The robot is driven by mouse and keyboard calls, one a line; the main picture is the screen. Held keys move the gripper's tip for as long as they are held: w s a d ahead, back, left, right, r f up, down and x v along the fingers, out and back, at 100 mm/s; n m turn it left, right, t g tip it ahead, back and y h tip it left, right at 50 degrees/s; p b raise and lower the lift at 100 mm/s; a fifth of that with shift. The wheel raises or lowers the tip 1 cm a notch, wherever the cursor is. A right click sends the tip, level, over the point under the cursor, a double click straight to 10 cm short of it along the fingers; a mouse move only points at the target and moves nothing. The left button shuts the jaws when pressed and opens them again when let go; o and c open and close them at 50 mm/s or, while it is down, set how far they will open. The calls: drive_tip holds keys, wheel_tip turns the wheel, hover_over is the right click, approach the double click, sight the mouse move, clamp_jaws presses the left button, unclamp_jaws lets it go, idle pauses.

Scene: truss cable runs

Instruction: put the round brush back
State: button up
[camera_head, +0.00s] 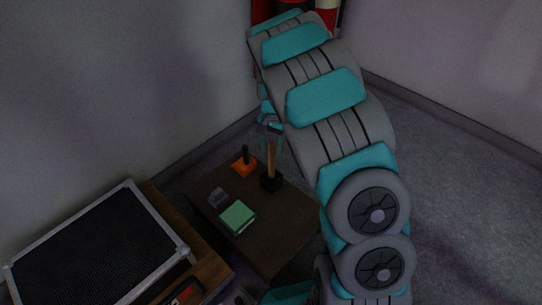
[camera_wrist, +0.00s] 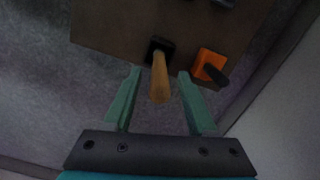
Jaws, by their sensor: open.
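A wooden handle (camera_head: 271,155) stands upright in a square black base (camera_head: 271,182) on a small dark table, and is likely the round brush; no bristles show. In the wrist view the handle (camera_wrist: 159,82) points toward the camera between the two teal fingers of my gripper (camera_wrist: 160,71), with its black base (camera_wrist: 160,47) just beyond the fingertips. My gripper is open, with gaps on both sides of the handle. In the head view my gripper is mostly hidden by my arm and is hard to make out near the handle.
The dark table (camera_head: 262,245) also holds an orange block with a black handle (camera_head: 244,165), a green box (camera_head: 238,217) and a small grey item (camera_head: 217,197). The orange block (camera_wrist: 209,65) sits close to the right finger. A framed black mesh panel (camera_head: 100,250) is at left.

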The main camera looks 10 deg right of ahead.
drive_tip(key=r, duration=0.7)
drive_tip(key=shift+w+d+r, duration=0.2)
drive_tip(key=shift+s+r, duration=0.15)
drive_tip(key=shift+r, duration=0.05)
drive_tip(key=s+r+n, duration=0.2)
drive_tip(key=s+r, duration=0.1)
drive_tip(key=s, duration=0.9)
drive_tip(key=s+r+n, duration=0.3)
drive_tip(key=s, duration=1)
drive_tip(key=s+r+n+g, duration=0.1)
drive_tip(key=s+r+n, duration=0.2)
drive_tip(key=s, duration=1)
drive_tip(key=shift+s+a+h, duration=0.15)
drive_tip(key=shift+s+h, duration=0.1)
drive_tip(key=shift+h, duration=0.05)
drive_tip(key=shift+c, duration=0.5)
